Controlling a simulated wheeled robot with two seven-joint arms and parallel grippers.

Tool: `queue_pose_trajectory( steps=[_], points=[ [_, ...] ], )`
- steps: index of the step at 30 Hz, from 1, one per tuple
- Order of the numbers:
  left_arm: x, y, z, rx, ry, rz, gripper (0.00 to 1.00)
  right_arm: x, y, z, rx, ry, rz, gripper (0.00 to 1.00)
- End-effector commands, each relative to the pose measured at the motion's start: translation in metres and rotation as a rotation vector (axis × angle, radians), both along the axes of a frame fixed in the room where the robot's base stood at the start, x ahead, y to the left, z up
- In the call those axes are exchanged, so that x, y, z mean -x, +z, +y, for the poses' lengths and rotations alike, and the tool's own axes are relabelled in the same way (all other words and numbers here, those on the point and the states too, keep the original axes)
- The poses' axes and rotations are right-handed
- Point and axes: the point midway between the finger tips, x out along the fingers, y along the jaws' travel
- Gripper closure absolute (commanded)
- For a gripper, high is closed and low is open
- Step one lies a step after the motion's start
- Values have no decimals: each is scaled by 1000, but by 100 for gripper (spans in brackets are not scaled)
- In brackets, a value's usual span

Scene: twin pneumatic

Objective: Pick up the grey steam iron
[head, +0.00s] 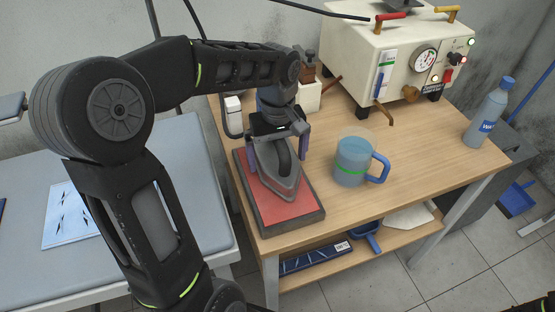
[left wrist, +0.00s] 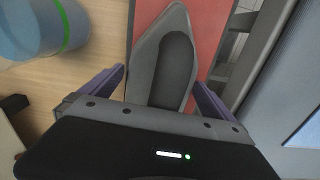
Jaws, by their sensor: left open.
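The grey steam iron (head: 274,176) rests on a red pad (head: 290,213) with a dark frame, near the left front of the wooden table. My left gripper (head: 279,148) is above the rear of the iron, with one purple finger on each side of it. In the left wrist view the iron (left wrist: 146,60) points away from my left gripper (left wrist: 160,88), and the fingers stand apart beside its body. The fingers look open, and I cannot tell whether they touch the iron. The iron's rear is hidden by the gripper.
A translucent jug (head: 353,163) with a blue handle stands right of the pad. A cream machine (head: 395,55) with a gauge fills the table's back. A blue bottle (head: 488,112) stands at the right edge. A padded board (head: 190,160) lies left. The table's front right is clear.

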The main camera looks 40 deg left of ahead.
Motion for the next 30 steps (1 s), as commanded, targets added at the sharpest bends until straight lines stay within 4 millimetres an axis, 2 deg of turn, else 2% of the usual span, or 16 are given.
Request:
queue_pose_trajectory(
  steps=[2, 30],
  points=[
    [0, 0, 0, 0, 0, 0, 1, 0, 0, 0, 0, 0, 0, 100],
    [0, 0, 0, 0, 0, 0, 78, 0, 0, 0, 0, 0, 0, 100]
  ],
)
